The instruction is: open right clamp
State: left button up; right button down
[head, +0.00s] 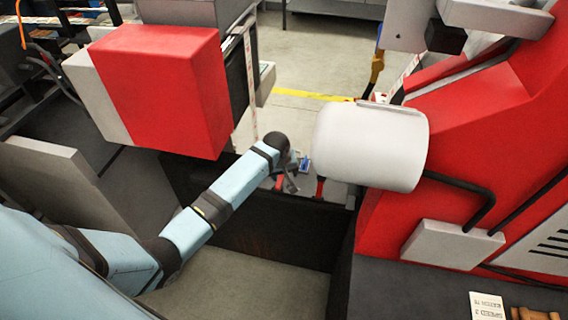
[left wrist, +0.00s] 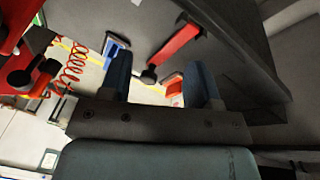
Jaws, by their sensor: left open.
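In the left wrist view the two dark blue fingers of my left gripper (left wrist: 160,78) stand apart with nothing held between them. A red lever (left wrist: 180,46) with a dark rounded end shows beyond the fingers, between them; I take it for a clamp handle, but cannot tell if it is the right one. No contact is visible. In the head view my left gripper (head: 291,178) is small and partly hidden beyond the dark panel's top edge. A small red upright piece (head: 320,188) stands just right of it. My right gripper is not in view.
A dark panel (head: 270,231) runs below my left forearm. A white roll (head: 369,147) and red machine body (head: 480,130) stand at right, a red box (head: 165,90) at upper left. The left wrist view shows a red coiled cable (left wrist: 73,68) and a blue bracket (left wrist: 115,46).

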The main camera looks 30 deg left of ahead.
pick_arm(q)
jog(key=w+a+r+n+g+b, duration=0.2)
jog(key=w+a+r+n+g, duration=0.15)
jog(key=w+r, duration=0.55)
jog(key=shift+n+t, duration=0.25)
jog(key=shift+n, duration=0.3)
jog(key=f, duration=1.2)
jog(key=shift+s+a+f+b, duration=0.35)
jog(key=shift+a+f+b, duration=0.05)
grip_shut()
